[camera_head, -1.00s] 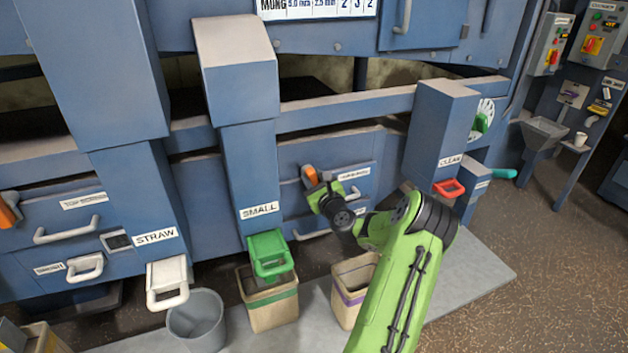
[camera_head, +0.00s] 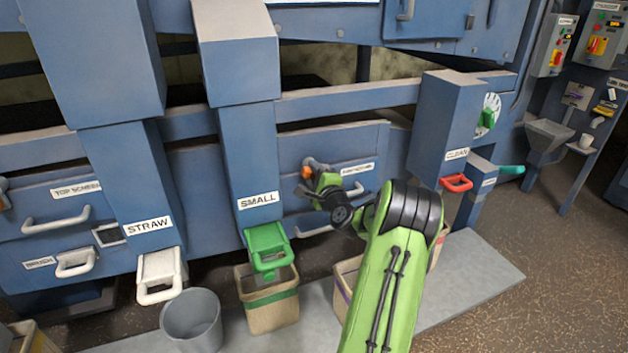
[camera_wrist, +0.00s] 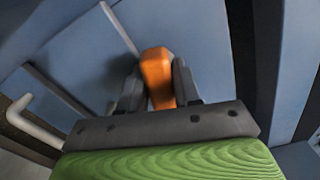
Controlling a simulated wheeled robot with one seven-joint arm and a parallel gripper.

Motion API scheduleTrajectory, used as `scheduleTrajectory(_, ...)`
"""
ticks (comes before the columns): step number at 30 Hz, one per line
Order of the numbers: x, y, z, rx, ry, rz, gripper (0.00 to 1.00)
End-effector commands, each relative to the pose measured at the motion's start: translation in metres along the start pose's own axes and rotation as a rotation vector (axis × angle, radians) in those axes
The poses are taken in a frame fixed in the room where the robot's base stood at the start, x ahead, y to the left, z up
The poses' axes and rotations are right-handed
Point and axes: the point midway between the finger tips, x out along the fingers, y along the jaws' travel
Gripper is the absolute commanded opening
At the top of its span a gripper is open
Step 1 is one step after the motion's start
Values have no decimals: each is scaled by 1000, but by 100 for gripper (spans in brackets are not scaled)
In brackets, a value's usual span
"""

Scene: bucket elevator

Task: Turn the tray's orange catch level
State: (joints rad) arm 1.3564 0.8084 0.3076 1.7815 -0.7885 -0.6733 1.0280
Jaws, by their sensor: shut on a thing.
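The orange catch (camera_wrist: 156,75) stands between the two dark fingers of my gripper (camera_wrist: 157,88) in the wrist view. The fingers are shut on it, one on each side. In the head view a small orange part of the catch (camera_head: 307,172) shows at the left of my gripper (camera_head: 314,178), on the blue tray front (camera_head: 373,190). My own wrist hides the rest of the catch, so its exact angle is hard to tell in the head view.
A white label and pale handle (camera_head: 356,190) sit right of the catch. The SMALL chute (camera_head: 250,160) stands close on the left, with a green gate (camera_head: 268,250) below. The CLEAN chute (camera_head: 443,125) stands on the right. Bins stand on the floor below.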

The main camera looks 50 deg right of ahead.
Motion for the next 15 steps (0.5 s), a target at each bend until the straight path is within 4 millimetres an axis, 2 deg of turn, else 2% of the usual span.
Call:
scheduleTrajectory(6, 0, 4, 0, -152, -1, 3, 2)
scheduleTrajectory(15, 0, 4, 0, -270, -1, 4, 2)
